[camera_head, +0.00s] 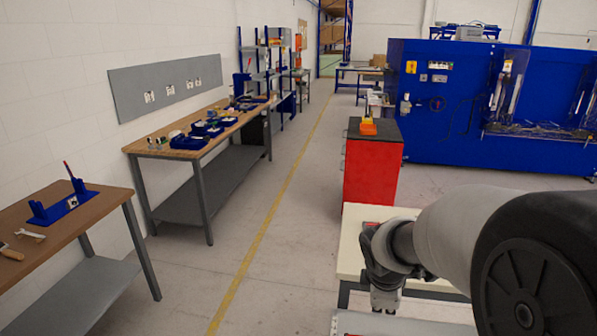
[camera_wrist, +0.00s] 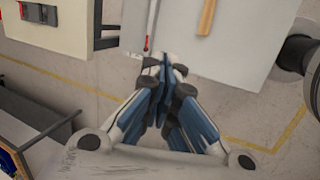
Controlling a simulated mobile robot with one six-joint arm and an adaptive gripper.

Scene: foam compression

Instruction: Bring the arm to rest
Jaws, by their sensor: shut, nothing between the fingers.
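My arm reaches in from the right edge of the head view, with my gripper (camera_head: 385,299) pointing down near the bottom right, by the gap between two pale tables. In the wrist view my gripper (camera_wrist: 175,72) shows its blue-padded fingers closed together at the tips, with nothing between them. Behind the fingers in the wrist view lies a light grey table top (camera_wrist: 225,60) with a wooden-coloured bar (camera_wrist: 208,17) on it. How far the fingertips are from that surface, I cannot tell.
A cream table (camera_head: 350,250) stands just beyond my gripper. A red cabinet (camera_head: 371,172) and a large blue machine (camera_head: 460,105) are farther back. Workbenches (camera_head: 180,140) line the left wall. The aisle with the yellow floor line (camera_head: 262,236) is clear.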

